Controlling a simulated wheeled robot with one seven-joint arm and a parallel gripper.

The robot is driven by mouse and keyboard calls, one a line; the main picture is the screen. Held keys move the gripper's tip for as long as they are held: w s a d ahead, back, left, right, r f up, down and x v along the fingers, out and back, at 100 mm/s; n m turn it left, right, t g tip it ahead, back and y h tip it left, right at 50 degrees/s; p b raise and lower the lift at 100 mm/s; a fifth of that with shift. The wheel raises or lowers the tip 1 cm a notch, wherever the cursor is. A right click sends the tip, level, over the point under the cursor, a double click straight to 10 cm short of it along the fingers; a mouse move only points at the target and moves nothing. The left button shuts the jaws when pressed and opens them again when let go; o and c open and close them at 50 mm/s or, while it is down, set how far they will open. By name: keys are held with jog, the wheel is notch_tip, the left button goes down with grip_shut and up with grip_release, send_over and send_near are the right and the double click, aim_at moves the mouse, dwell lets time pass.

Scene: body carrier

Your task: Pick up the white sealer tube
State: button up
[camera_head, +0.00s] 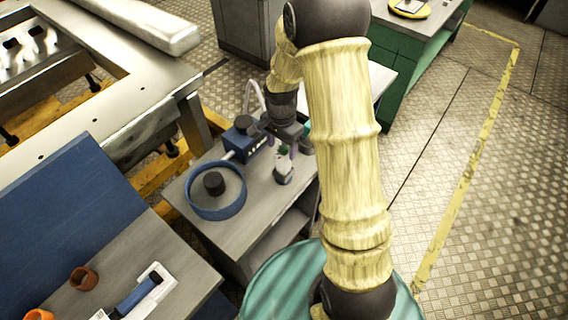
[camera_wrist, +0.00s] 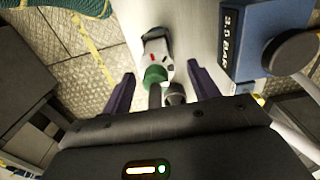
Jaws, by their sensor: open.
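The white sealer tube (camera_head: 284,173) appears to be the small white container with a green cap, standing on the grey bench top (camera_head: 235,225) near its right side. In the wrist view, the tube (camera_wrist: 157,46) shows a white body with a small red mark, its green cap toward me. My gripper (camera_head: 287,138) is above and just behind it in the head view. In the wrist view, my gripper (camera_wrist: 160,80) is open, its two dark fingers apart on either side of the cap's line. I see no contact with the tube.
A blue round dish (camera_head: 216,207) with a black knob is left of the tube.

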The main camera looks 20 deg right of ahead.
aim_at(284, 155)
jog(key=f, duration=0.1)
jog(key=f+p, duration=0.1)
jog(key=f, duration=0.3)
jog(key=shift+s+d, duration=0.15)
jog(key=shift+d, duration=0.1)
jog(key=shift+r, duration=0.1)
grip_shut()
dwell(0.3)
notch_tip(284, 155, up, 10)
jog(key=shift+b, duration=0.7)
